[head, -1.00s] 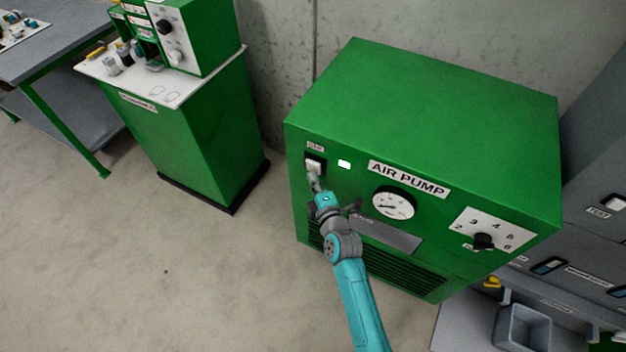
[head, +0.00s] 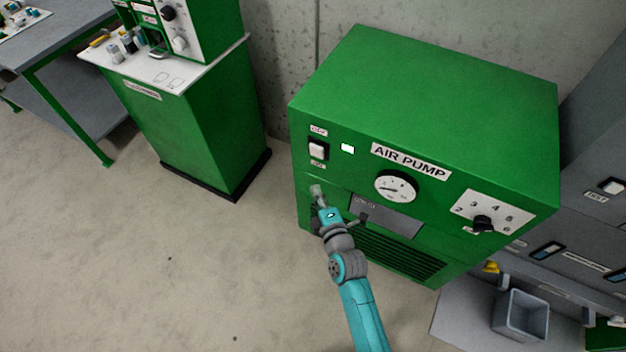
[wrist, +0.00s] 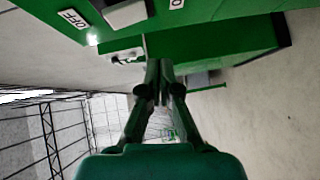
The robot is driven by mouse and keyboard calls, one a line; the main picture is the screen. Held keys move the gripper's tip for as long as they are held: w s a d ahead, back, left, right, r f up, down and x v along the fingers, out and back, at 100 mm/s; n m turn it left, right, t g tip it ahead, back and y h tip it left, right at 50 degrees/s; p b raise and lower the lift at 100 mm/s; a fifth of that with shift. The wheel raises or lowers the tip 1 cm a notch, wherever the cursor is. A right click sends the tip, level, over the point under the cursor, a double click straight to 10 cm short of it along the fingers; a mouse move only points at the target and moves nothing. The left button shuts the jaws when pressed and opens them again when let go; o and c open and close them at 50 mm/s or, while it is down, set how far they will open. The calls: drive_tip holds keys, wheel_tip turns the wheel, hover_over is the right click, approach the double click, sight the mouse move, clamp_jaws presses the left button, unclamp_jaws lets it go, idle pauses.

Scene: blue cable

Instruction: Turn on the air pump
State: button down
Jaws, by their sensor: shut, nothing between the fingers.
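The green air pump (head: 430,95) stands against the wall in the head view, with its name label on the front. Its white rocker switch (head: 317,149) sits at the front's upper left, and a small lamp (head: 348,148) beside it glows white.
The pump front also carries a round gauge (head: 396,187) and a numbered dial (head: 484,223). A green cabinet with a white top (head: 195,75) stands to the left. Grey drawers (head: 590,240) and a grey bin (head: 521,316) are at the right. Open floor lies at the front left.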

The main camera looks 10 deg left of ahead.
drive_tip(key=shift+f+v, duration=0.25)
drive_tip(key=shift+v, duration=0.75)
drive_tip(key=shift+f+v, duration=0.2)
drive_tip(key=shift+v, duration=0.8)
drive_tip(key=shift+s, duration=0.1)
drive_tip(key=s+d+f+m+h, duration=0.1)
drive_tip(key=s+d+m+h, duration=0.3)
drive_tip(key=s+d+m, duration=0.9)
drive_tip(key=s+d+r+m+h, duration=0.1)
drive_tip(key=s+d+r+m, duration=0.1)
drive_tip(key=s, duration=0.7)
drive_tip(key=s+d+r+m+h, duration=0.1)
drive_tip(key=s+d+r+m, duration=0.2)
drive_tip(key=s+r, duration=0.4)
drive_tip(key=s+d+r+m+h, duration=0.1)
drive_tip(key=s+d+r+m, duration=0.2)
drive_tip(key=s, duration=0.7)
drive_tip(key=shift+s+d+r+m, duration=0.15)
drive_tip(key=shift+s+r+m, duration=0.25)
drive_tip(key=shift+r, duration=0.35)
